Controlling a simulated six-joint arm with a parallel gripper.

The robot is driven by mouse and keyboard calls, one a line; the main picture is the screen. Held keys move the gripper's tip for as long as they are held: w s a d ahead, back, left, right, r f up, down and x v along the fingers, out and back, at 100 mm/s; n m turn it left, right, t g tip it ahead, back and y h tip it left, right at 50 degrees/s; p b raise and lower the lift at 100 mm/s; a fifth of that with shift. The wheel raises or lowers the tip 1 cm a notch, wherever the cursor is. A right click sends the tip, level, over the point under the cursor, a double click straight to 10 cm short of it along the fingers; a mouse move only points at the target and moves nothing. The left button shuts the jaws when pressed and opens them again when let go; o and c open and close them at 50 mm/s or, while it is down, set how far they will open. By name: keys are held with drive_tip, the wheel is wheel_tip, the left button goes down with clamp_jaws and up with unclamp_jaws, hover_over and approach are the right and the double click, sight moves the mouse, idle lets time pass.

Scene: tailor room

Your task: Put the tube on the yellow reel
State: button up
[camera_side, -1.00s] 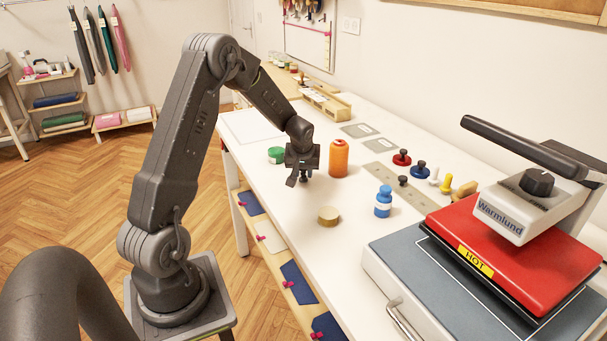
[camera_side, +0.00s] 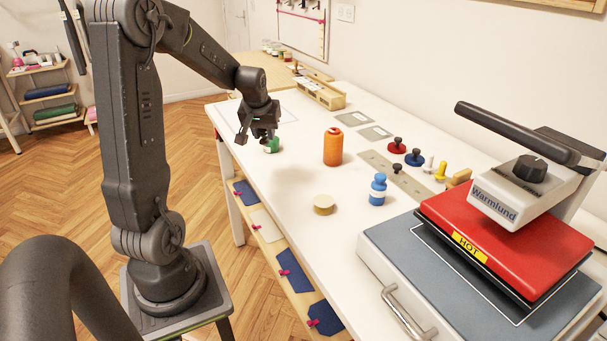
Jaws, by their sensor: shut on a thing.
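A small round green piece with a pale part (camera_side: 271,147) is at the far left of the white table; it is the likeliest tube, though its shape is partly hidden by my gripper. My gripper (camera_side: 264,136) is over it, pointing down, with its jaws shut on it. I cannot see the contact clearly. A low round yellowish-tan reel (camera_side: 323,205) lies flat near the table's front edge, to the right of and nearer than my gripper. Nothing is on it.
Red (camera_side: 396,146), blue (camera_side: 414,158) and yellow (camera_side: 440,171) knobbed pieces stand at the back right. A red-topped heat press (camera_side: 500,240) fills the right. The table around the reel is clear.

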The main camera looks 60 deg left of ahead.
drive_tip(key=d+r+m, duration=0.2)
drive_tip(key=d, duration=0.9)
hover_over(326, 196)
drive_tip(key=s, duration=0.1)
drive_tip(key=shift+t, duration=0.3)
drive_tip(key=f, duration=0.7)
drive_tip(key=shift+s+d, duration=0.2)
drive_tip(key=shift+d, duration=0.15)
drive_tip(key=shift+w+d, duration=0.1)
drive_tip(key=shift+w, duration=0.05)
drive_tip(key=shift+f, duration=2.05)
drive_tip(key=shift+f, duration=0.1)
drive_tip(key=o, duration=0.9)
